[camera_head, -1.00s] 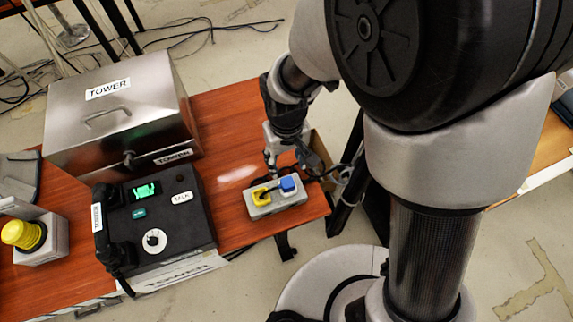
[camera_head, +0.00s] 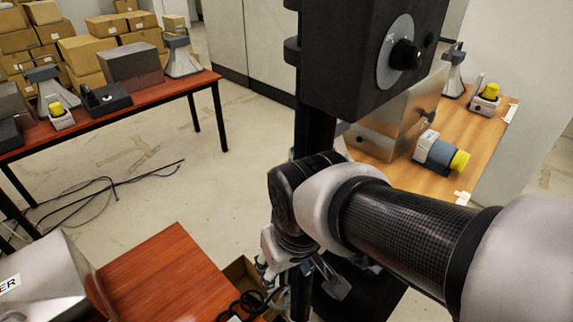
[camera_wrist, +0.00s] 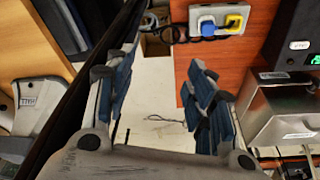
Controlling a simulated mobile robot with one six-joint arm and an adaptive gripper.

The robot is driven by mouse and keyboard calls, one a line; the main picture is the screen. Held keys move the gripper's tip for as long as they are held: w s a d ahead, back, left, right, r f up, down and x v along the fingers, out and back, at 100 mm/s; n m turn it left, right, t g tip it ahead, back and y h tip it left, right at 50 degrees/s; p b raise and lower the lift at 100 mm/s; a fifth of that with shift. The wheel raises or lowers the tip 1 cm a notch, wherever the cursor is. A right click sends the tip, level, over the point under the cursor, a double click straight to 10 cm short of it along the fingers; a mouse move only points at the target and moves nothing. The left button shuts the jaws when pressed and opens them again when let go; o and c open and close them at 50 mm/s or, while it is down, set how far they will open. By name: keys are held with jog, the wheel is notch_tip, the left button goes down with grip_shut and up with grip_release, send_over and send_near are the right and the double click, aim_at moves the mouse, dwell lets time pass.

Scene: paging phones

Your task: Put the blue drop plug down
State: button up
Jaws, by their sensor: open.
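The blue drop plug (camera_wrist: 208,29) sits on the grey socket block (camera_wrist: 219,33) near the top of the wrist view, beside the yellow plug (camera_wrist: 236,21). The block lies on the red-brown table (camera_wrist: 262,12). How deeply the blue plug is seated cannot be told. My gripper (camera_wrist: 161,85) is open, its blue-padded fingers wide apart with nothing between them. It is clear of the plug, which lies beyond the fingertips in the picture. In the head view the plug and block are out of sight.
The black paging phone (camera_wrist: 294,40) and a metal box (camera_wrist: 285,118) stand right of the block in the wrist view. An open cardboard box (camera_head: 240,272) is beside the red-brown table. A wooden table (camera_head: 465,125) with a metal case stands at right in the head view.

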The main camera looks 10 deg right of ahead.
jog(key=s+d+r+m+t, duration=0.1)
jog(key=s+d+r+m, duration=0.1)
jog(key=s+d+r, duration=0.2)
jog(key=s+d, duration=0.2)
jog(key=s, duration=0.1)
jog(key=shift+d+t+h, duration=0.15)
jog(key=shift+t+h, duration=0.15)
jog(key=shift+t, duration=0.1)
jog(key=shift+c, duration=0.2)
dwell(2.9)
